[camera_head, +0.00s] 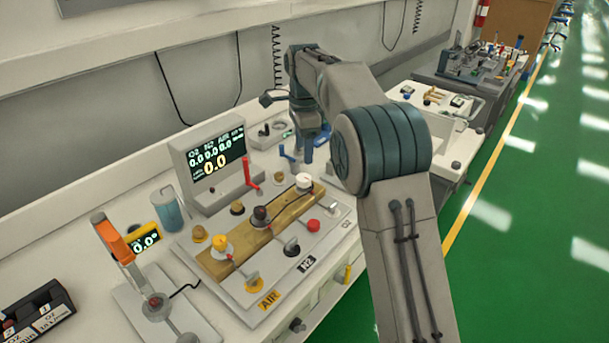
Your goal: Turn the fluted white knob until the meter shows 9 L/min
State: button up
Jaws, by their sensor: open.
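The white knob (304,182) stands at the right end of a wooden strip (258,232) on a light panel (326,237). Its flutes are too small to make out. Behind the panel stands the meter (216,163), with a dark screen.
A black knob (261,214) and a yellow knob (220,243) share the strip. A red lever (248,172) and blue lever (288,156) rise behind it. Green floor (520,250) lies open right.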

aim_at(304, 177)
notch_tip(304, 177, down, 9)
jog(key=shift+f, duration=0.1)
dwell(0.3)
jog(key=c, duration=1)
